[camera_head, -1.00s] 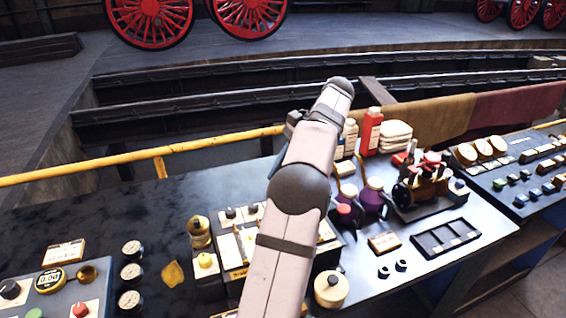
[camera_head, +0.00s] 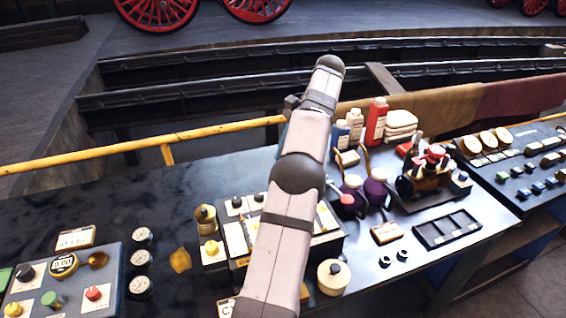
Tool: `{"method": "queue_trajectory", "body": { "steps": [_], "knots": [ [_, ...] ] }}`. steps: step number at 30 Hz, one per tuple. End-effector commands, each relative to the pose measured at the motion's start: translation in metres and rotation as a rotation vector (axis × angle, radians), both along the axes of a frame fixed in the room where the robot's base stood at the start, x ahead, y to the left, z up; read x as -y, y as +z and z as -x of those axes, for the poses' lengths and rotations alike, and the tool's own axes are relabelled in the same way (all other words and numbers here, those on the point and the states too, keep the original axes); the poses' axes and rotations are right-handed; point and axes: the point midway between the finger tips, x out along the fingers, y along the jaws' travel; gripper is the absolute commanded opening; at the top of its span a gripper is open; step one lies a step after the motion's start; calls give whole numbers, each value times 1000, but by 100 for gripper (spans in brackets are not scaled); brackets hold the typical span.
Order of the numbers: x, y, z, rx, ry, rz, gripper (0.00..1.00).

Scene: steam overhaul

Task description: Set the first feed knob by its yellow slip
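A dark control box (camera_head: 328,240) stands mid-bench, its middle covered by my arm. I cannot tell which knob is the first feed knob, and any writing on the slips is too small to read. A yellow knob (camera_head: 210,248) sits on a smaller box at its left. My arm rises across the box from the bottom edge, bending at the top. My gripper does not show; it is hidden or out of frame.
A grey panel (camera_head: 75,285) with a red button and dial stands at the left, beside several round gauges (camera_head: 140,261). A round cream pot (camera_head: 333,277), purple oil cans (camera_head: 376,190), bottles (camera_head: 376,122) and a small engine model (camera_head: 424,178) stand to the right. A yellow rail (camera_head: 215,130) runs behind.

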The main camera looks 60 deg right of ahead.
Motion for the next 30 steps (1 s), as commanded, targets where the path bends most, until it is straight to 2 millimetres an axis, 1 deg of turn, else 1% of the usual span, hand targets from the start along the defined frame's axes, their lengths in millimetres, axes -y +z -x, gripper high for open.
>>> {"method": "queue_trajectory", "body": {
  "steps": [2, 4, 7, 8, 10, 13, 17, 21, 24, 27, 30],
  "knots": [
    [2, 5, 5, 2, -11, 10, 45],
    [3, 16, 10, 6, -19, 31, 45],
    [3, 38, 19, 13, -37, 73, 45],
    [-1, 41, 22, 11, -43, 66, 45],
    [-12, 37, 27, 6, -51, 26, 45],
    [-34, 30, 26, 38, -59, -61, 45],
    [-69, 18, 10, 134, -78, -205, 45],
    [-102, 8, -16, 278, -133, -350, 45],
    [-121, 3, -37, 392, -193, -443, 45],
    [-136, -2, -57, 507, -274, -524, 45],
    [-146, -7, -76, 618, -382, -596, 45]
  ]
}}
